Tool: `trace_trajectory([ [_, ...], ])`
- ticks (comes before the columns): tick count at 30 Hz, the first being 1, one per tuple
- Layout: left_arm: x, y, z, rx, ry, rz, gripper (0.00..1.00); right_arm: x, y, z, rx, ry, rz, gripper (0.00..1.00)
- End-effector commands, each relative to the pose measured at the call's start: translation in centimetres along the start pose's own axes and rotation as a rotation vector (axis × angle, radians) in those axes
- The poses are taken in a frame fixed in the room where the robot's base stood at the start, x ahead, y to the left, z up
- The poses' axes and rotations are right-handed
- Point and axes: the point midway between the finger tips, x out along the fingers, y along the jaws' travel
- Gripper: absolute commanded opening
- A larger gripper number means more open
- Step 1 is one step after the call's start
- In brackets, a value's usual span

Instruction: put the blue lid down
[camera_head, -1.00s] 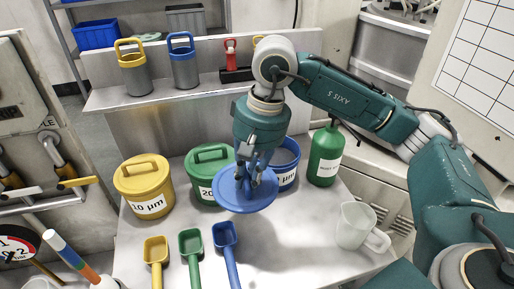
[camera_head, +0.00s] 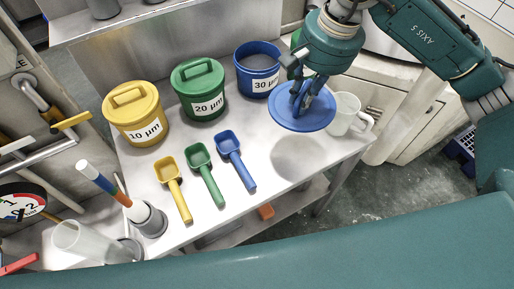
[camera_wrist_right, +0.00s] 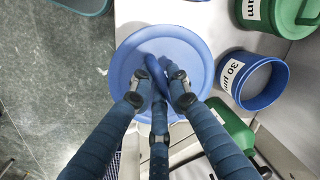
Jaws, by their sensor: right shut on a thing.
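The blue lid (camera_head: 302,113) is in my right gripper (camera_head: 304,98), held by its handle above the right part of the steel table, with its shadow on the table below. In the right wrist view the lid (camera_wrist_right: 190,50) lies under the fingers of the right gripper (camera_wrist_right: 157,85), which close on its handle. The blue tub (camera_head: 258,82) labelled 30 µm stands open, left of the lid, and it also shows in the right wrist view (camera_wrist_right: 276,88). My left gripper is not in view.
Yellow (camera_head: 135,120) and green (camera_head: 199,98) lidded tubs stand beside the blue tub. Yellow, green and blue scoops (camera_head: 240,165) lie in front. The steel table (camera_head: 285,185) is bare below the lid.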

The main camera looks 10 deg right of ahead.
Motion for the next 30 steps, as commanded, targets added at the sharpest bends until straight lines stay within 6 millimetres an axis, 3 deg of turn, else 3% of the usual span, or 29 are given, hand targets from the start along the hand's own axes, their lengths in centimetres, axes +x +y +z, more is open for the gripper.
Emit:
trace_trajectory([
  [6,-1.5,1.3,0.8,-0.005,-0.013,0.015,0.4,-1.0,-3.4,-1.2,0.424,0.073,-0.02,0.0],
  [13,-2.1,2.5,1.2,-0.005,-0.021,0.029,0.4,0.0,-4.0,-1.6,0.584,0.097,-0.028,0.0],
  [24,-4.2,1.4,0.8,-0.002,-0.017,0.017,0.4,9.3,-2.4,-1.4,0.585,0.095,-0.025,0.0],
  [30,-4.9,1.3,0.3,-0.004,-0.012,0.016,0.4,13.3,-1.7,-1.5,0.583,0.097,-0.028,0.0],
])
